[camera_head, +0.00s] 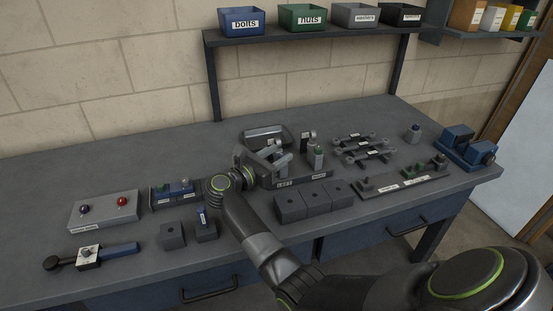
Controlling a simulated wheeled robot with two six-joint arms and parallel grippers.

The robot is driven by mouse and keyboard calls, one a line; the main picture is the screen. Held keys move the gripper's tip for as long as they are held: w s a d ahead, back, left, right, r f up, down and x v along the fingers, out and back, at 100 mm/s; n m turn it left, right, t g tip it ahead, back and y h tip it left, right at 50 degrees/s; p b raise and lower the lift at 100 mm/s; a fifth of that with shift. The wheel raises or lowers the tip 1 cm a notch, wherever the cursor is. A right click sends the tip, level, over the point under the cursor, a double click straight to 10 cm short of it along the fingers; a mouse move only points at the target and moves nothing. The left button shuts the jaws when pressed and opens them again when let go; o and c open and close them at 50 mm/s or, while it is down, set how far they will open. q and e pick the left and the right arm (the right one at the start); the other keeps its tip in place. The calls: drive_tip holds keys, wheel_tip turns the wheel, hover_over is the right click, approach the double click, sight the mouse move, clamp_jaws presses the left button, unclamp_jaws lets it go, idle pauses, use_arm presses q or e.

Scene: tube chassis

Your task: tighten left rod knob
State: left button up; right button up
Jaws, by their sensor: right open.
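A dark fixture base (303,180) stands mid-bench with a label reading LEFT and another that seems to read RIGHT. My right gripper (275,157) is open at the LEFT end of this base, with its fingers pointing away from me. The gripper and wrist cover much of the left rod and its knob, so I cannot tell whether the fingers touch the knob. My left gripper is not in view.
Dark blocks (290,206) sit in front of the base. A grey tray (265,134) lies behind it. Several small rods lie to the right, near a blue vise (462,146). A button box (104,211) and a blue-handled tool (118,250) lie at left. A bin shelf (300,34) spans the back.

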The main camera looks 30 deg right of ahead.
wheel_tip(320, 180, up, 9)
drive_tip(key=b, duration=0.1)
idle(0.4)
